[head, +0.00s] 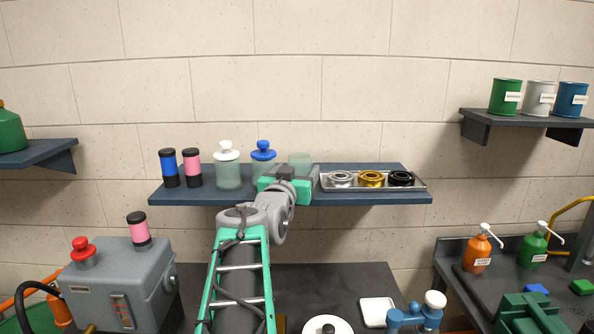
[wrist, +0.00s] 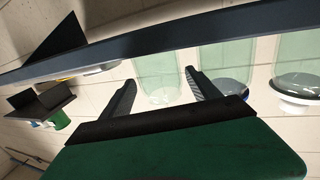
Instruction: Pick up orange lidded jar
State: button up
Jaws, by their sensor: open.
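My gripper (wrist: 160,80) is open, its two dark fingers pointing at a clear greenish glass jar (wrist: 158,62). In the wrist view, which looks upside down, this jar shows between the fingertips; whether they reach around it I cannot tell. I see no lid on it and no orange lid anywhere. In the head view the gripper's green body (head: 287,181) is at the shelf's front edge, hiding most of this jar (head: 300,159). To its left stand a blue-lidded jar (head: 263,151) and a white-lidded jar (head: 227,170).
The blue wall shelf (head: 230,199) also holds blue and pink cylinders (head: 192,167) at left. A metal tray (head: 370,187) with silver, gold and black rings lies close right of my gripper. Below are a grey machine (head: 120,285) and a dark bench (head: 330,280).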

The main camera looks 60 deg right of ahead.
jog(key=p+x, duration=0.2)
jog(key=x, duration=0.4)
jog(key=shift+d, duration=0.25)
jog(key=shift+c, duration=0.4)
jog(key=shift+r, duration=0.1)
jog(key=c, duration=1.4)
